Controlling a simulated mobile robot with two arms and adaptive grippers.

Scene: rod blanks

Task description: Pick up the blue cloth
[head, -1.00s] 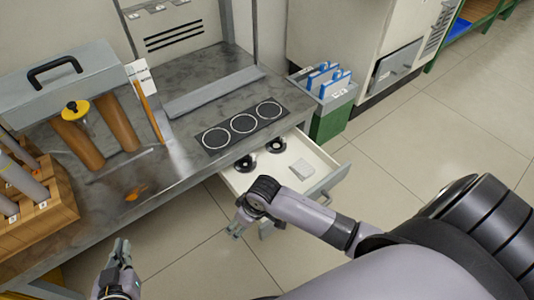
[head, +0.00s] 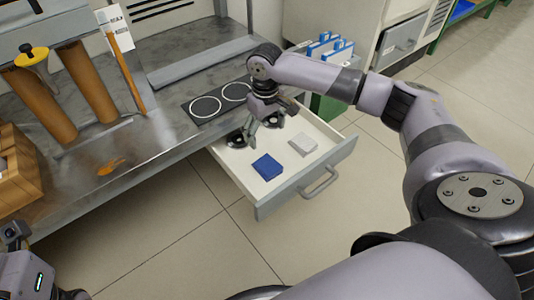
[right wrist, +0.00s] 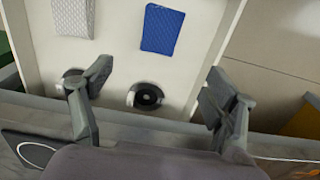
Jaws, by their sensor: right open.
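The blue cloth (head: 267,167) lies folded flat in the open drawer (head: 259,194), toward its front left. It also shows in the right wrist view (right wrist: 162,30), at the top centre. My right gripper (head: 265,128) is open and empty above the back of the drawer, apart from the cloth. In the right wrist view its two fingers (right wrist: 155,98) are spread wide, with the cloth beyond them. My left gripper is only partly in view at the lower left of the head view, and its fingers cannot be made out.
A folded white cloth (head: 303,145) lies beside the blue one. Black round objects (right wrist: 145,96) sit at the drawer's back. The workbench top (head: 110,160) overhangs the drawer's back. A green bin (head: 330,108) stands right of the drawer. The floor in front is clear.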

